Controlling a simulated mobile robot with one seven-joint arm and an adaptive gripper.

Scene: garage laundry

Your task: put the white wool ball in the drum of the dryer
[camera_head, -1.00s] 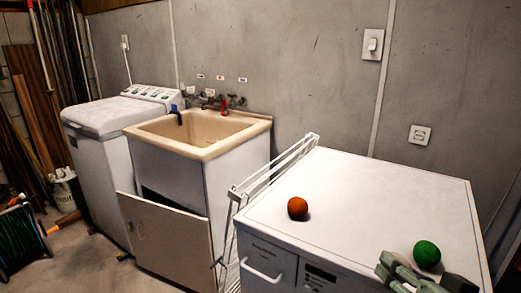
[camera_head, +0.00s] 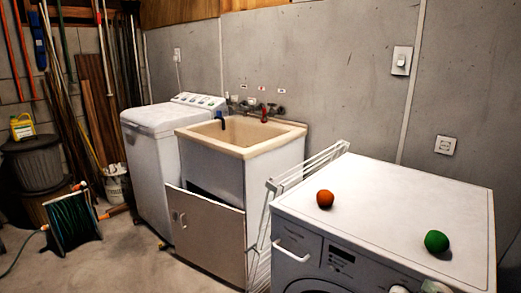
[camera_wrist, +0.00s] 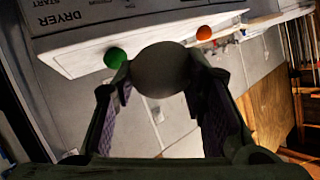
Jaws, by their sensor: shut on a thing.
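The white wool ball (camera_wrist: 161,66) looks grey in shadow in the wrist view. It sits between the two fingertips of my gripper (camera_wrist: 160,77), which is shut on it. The dryer (camera_head: 390,205) stands at the right of the head view with its white top in sight. In the wrist view, its front panel marked DRYER (camera_wrist: 90,18) shows upper left, beyond the ball. Only a dark upper arc of the dryer's round front (camera_head: 315,286) shows at the bottom edge of the head view; the drum's inside is hidden. Pale parts at that edge are too cut off to identify surely.
An orange ball (camera_head: 325,199) and a green ball (camera_head: 436,241) lie on the dryer top. A white rack (camera_head: 292,180) stands between the dryer and the sink (camera_head: 245,135). A washer (camera_head: 165,130) stands further left. A hose reel (camera_head: 72,220) is on the open floor at left.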

